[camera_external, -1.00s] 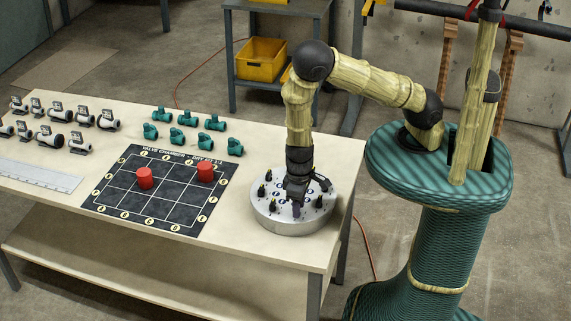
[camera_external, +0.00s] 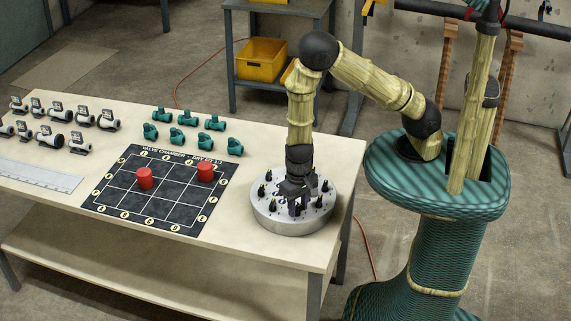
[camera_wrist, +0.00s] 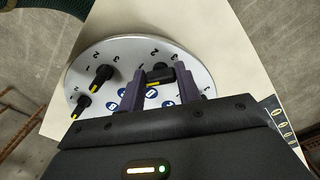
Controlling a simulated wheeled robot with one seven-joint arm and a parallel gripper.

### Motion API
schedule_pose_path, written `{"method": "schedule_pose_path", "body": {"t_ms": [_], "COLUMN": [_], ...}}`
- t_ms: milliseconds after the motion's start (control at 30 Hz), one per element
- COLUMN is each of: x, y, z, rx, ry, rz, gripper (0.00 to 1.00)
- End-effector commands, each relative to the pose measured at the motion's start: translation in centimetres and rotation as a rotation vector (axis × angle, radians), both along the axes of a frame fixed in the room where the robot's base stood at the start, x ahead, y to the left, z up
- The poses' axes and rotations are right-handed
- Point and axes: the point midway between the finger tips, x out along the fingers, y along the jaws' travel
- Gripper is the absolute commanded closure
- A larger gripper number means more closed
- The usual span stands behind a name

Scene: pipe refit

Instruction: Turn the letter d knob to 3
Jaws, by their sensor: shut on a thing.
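The round silver knob panel (camera_external: 268,224) stands at the right end of the table and fills the upper middle of the wrist view (camera_wrist: 88,60). It carries several black knobs with yellow marks, blue letter discs and printed digits. My gripper (camera_external: 300,208) points down over the panel. In the wrist view my gripper (camera_wrist: 162,85) has one finger on each side of a black knob (camera_wrist: 159,71) and is shut on it. The yellow mark of this knob faces my wrist. A blue disc (camera_wrist: 152,93) lies beside it; its letter is too small to read surely.
Two other black knobs (camera_wrist: 102,74) stand left of the held one in the wrist view. On the table, a black valve chart (camera_external: 150,213) bears two red cylinders (camera_external: 145,177). Several teal fittings (camera_external: 184,118) and grey valves (camera_external: 109,119) stand behind and left.

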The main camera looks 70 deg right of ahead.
Motion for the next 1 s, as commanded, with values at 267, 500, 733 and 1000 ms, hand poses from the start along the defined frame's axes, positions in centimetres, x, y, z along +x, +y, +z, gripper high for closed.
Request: {"method": "schedule_pose_path", "body": {"t_ms": [267, 500, 733, 1000], "x": [0.14, 0.20, 0.29, 0.43], "y": [0.11, 0.19, 0.25, 0.28], "z": [0.07, 0.10, 0.11, 0.10], "rx": [0.003, 0.003, 0.003, 0.005], "ry": [0.000, 0.001, 0.002, 0.001], "rz": [-0.266, -0.493, -0.713, -0.969], "gripper": [0.89, 0.89, 0.89, 0.89]}}
